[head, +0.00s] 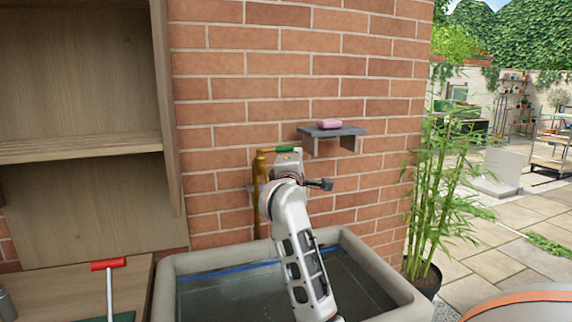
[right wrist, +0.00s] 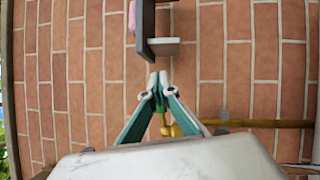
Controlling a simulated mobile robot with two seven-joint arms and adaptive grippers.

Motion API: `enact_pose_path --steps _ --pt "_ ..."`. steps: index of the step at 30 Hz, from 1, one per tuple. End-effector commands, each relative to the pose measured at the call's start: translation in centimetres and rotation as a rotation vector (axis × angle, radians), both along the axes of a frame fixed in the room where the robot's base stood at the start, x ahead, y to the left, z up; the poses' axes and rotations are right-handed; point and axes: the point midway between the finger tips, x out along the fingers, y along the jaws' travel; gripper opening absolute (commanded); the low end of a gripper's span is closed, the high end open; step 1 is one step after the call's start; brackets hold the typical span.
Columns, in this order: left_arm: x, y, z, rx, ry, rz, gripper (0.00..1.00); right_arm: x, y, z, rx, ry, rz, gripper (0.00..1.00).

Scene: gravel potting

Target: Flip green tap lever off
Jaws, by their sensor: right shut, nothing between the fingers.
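The green tap lever (head: 287,149) shows in the head view at the top of a brass tap (head: 261,168) on the brick wall. It points to the right, just above my right gripper (head: 288,161). In the right wrist view my right gripper (right wrist: 158,82) has its fingertips together, with nothing held. A bit of the green lever (right wrist: 160,104) and the brass tap (right wrist: 172,127) show behind and between the finger links. Whether the fingers touch the lever cannot be told. The lower part of the tap is partly hidden by my right arm. My left gripper is out of view.
A stone basin (head: 215,262) with water stands below the tap. A grey wall shelf (head: 340,131) with a pink soap bar (head: 329,124) juts out just right of the lever. A potted bamboo (head: 440,190) stands at right. A red-handled tool (head: 108,265) is on the wooden bench at left.

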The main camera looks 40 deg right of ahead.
Motion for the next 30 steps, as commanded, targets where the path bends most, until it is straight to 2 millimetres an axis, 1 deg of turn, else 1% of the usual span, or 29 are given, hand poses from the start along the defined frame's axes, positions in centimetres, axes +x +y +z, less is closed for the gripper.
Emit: enact_pose_path --steps 3,9,18,30 --pt "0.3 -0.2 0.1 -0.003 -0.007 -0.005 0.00 0.4 -1.4 -0.1 -0.003 0.001 0.014 0.00" --pt "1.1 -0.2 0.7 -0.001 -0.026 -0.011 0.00 1.2 -2.5 0.0 -0.002 0.000 0.126 0.00" --pt "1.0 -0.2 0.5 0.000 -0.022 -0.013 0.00 2.0 -3.3 0.1 0.001 -0.001 0.123 0.00" --pt "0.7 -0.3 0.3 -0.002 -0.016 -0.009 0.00 2.2 -3.7 0.2 -0.001 -0.002 0.119 0.00"
